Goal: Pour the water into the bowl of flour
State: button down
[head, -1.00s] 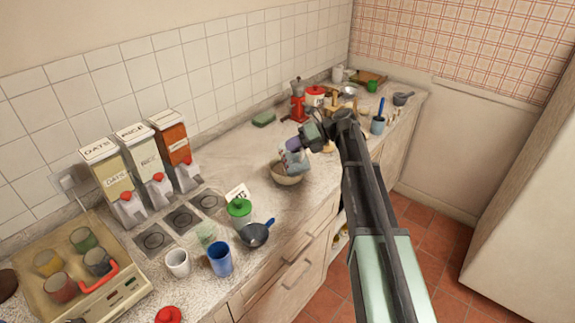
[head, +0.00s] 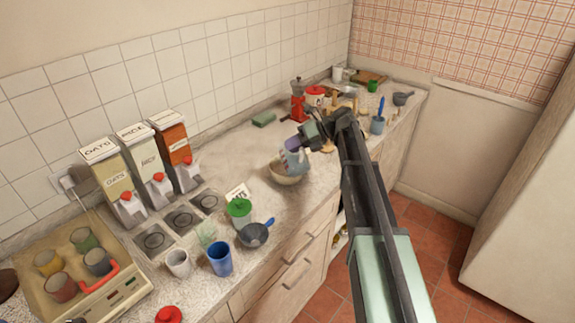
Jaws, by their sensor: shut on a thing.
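A cream bowl (head: 285,178) stands on the counter in the middle of the head view. The jug hides much of the bowl's inside, so I cannot see the flour. The water is too small to make out, and I cannot tell whether it is flowing.
A small card (head: 237,193), a green-lidded jar (head: 239,210) and a dark blue-handled pan (head: 254,234) stand to the left of the bowl. Dispensers (head: 146,165) line the wall.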

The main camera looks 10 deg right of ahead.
jog(key=shift+w+a+m+g+p, duration=0.25)
jog(key=shift+w+m+g, duration=0.35)
jog(key=shift+w, duration=0.35)
dwell(2.7)
jog(key=shift+w+f+m+g+h, duration=0.15)
jog(key=shift+w+m+g+h, duration=0.2)
jog(key=shift+w, duration=0.2)
dwell(0.9)
jog(key=s+n+t, duration=0.1)
jog(key=s, duration=0.2)
jog(key=shift+f, duration=0.1)
jog(key=shift+d+r+n+t, duration=0.2)
jog(key=shift+r+n+t, duration=0.2)
jog(key=shift+n+t, duration=0.05)
jog(key=shift+f+b, duration=0.3)
jog(key=shift+b, duration=0.1)
jog(key=s+d+f+n+t+y+b, duration=0.1)
jog(key=s+f+n+t+y+b, duration=0.4)
jog(key=s+b, duration=0.5)
notch_tip(320, 180, down, 2)
jog(key=n+b, duration=0.3)
jog(key=b, duration=0.2)
jog(key=shift+d+f+t+b, duration=0.15)
jog(key=shift+d+t+b, duration=0.25)
